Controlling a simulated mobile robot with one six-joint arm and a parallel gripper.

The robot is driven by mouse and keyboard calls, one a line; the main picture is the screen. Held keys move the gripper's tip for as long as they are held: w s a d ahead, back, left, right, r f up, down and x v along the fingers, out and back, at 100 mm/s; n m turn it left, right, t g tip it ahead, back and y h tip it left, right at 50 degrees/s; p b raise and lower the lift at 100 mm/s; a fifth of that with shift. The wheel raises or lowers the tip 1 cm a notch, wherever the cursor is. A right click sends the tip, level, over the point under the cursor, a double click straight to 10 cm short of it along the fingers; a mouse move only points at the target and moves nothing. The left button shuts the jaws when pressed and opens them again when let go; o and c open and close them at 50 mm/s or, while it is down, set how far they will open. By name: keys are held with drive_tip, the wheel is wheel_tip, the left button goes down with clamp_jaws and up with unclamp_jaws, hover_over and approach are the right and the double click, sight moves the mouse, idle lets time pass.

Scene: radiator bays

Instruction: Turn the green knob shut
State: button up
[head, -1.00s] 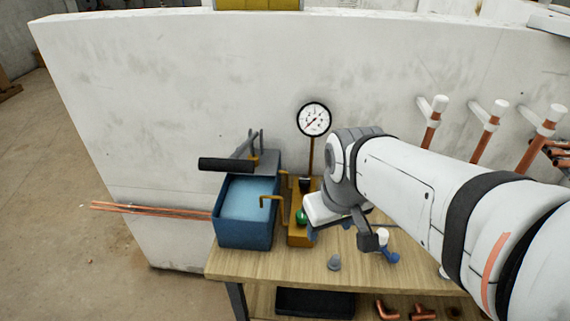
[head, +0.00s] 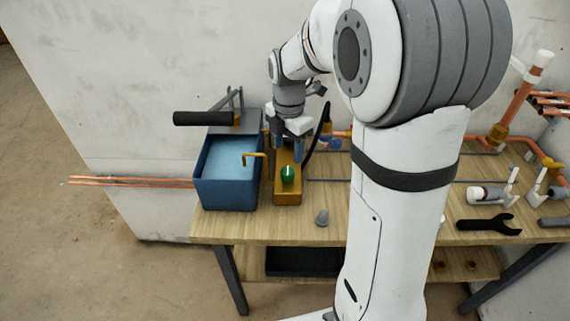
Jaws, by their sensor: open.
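The green knob (head: 288,174) sits on the front top of a brass-yellow pump block (head: 287,198), to the right of the blue water tank (head: 229,187). My gripper (head: 287,153) points down above the rear part of the block, a little behind the knob. Its fingers are apart, one on each side, and nothing shows between them. The knob is in plain view, and the gripper looks clear of it. The pressure gauge is not visible now; my arm covers that area.
A black pump handle (head: 203,118) rises over the tank. A bent brass spout (head: 256,156) stands between tank and block. A grey cone-shaped piece (head: 322,217) lies on the wooden bench (head: 270,231). A black wrench (head: 489,226) and pipe fittings lie to the right.

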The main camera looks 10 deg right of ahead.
sight(287, 170)
drive_tip(key=shift+w+f+n, duration=0.2)
drive_tip(key=shift+f+n, duration=0.1)
drive_tip(key=shift+f, duration=0.2)
wheel_tip(287, 170, down, 7)
drive_tip(key=shift+f, duration=0.1)
drive_tip(key=c, duration=1)
